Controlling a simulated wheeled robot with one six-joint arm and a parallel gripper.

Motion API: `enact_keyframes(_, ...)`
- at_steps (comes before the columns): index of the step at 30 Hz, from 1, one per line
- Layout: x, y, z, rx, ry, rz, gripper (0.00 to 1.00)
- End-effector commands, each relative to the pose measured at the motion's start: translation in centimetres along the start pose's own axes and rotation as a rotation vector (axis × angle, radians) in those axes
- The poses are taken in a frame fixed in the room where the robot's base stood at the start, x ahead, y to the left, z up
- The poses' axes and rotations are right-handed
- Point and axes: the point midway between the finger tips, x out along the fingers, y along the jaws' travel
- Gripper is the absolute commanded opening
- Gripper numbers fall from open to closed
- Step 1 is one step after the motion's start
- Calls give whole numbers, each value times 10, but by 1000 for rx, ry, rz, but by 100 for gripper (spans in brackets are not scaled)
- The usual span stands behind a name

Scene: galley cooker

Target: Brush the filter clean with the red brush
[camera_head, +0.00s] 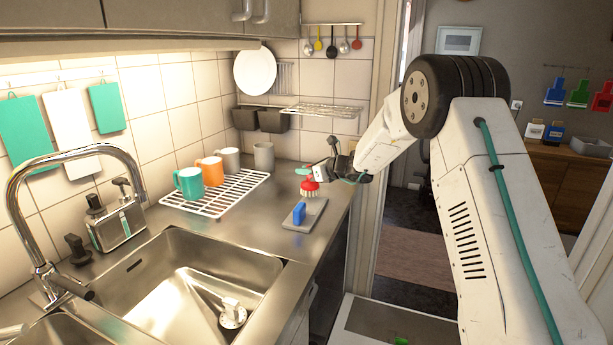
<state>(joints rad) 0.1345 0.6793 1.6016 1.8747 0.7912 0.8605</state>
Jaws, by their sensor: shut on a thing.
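The red brush (310,188) has a red head and pale bristles. It is at the tip of my gripper (318,172), which is shut on it, above the far end of the grey tray (313,214) on the counter. The bristles point down; whether they touch the tray is too small to tell. The gripper's fingers are small in view and partly hide the brush's upper part. A round pale piece with a knob (232,314) lies in the sink; I cannot tell whether it is the filter. No other filter is clearly identifiable.
A blue item (299,213) stands on the tray. The steel sink (172,262) and tap (75,155) are at left. A white rack (215,205) holds mugs (211,170) behind. A wire shelf (320,111) is on the wall above. Bare counter lies between rack and tray.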

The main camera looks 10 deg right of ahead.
Motion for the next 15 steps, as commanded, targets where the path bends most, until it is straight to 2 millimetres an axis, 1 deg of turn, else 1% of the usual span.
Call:
enact_keyframes(1, -2, 0, 7, -3, -2, -1, 0)
enact_keyframes(9, -10, 0, 32, -3, -1, -1, 0)
enact_keyframes(15, -14, 0, 45, -2, -1, 0, 0)
